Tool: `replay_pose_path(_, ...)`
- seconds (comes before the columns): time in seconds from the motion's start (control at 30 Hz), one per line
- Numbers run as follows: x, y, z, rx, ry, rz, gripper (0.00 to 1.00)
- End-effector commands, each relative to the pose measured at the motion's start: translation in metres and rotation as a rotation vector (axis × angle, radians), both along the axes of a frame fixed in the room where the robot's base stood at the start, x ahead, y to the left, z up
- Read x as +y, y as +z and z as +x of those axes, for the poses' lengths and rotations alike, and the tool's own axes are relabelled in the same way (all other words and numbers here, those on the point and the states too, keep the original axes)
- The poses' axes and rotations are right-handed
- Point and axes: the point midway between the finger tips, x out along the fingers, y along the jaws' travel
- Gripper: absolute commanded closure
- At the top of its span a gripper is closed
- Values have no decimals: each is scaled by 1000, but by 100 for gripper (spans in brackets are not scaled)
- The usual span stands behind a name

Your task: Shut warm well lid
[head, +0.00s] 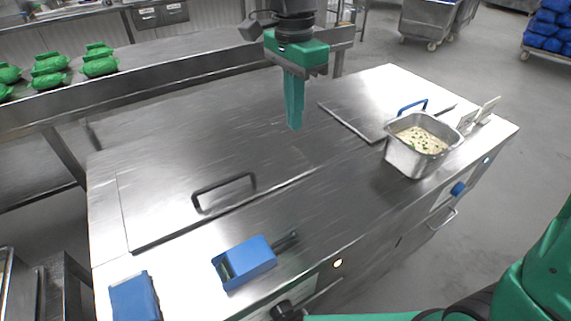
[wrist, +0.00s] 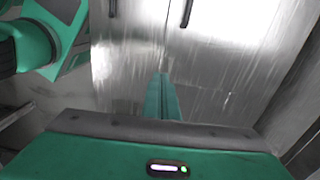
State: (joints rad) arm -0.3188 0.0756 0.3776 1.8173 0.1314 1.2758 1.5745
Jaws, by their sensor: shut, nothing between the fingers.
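A large steel lid (head: 160,195) with a dark bar handle (head: 224,190) lies flat in the left part of the counter top. I cannot tell which is the warm well's lid. No open well shows. My gripper (head: 294,127) points down above the counter between the lids, fingers together and empty. In the wrist view the shut fingers (wrist: 163,100) are over bare steel, with two dark handles at the top edge.
Green bundles (head: 100,64) sit on a rear shelf. The middle of the counter is clear.

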Motion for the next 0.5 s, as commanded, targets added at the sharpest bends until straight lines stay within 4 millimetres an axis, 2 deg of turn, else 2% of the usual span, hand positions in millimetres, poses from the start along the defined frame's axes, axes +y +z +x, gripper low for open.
replay_pose_path(0.1, 14, -2, -3, 5, -12, 5, 100)
replay_pose_path(0.27, 14, -17, -4, 6, -15, 4, 100)
replay_pose_path(0.5, 12, -60, -5, 8, -17, 2, 100)
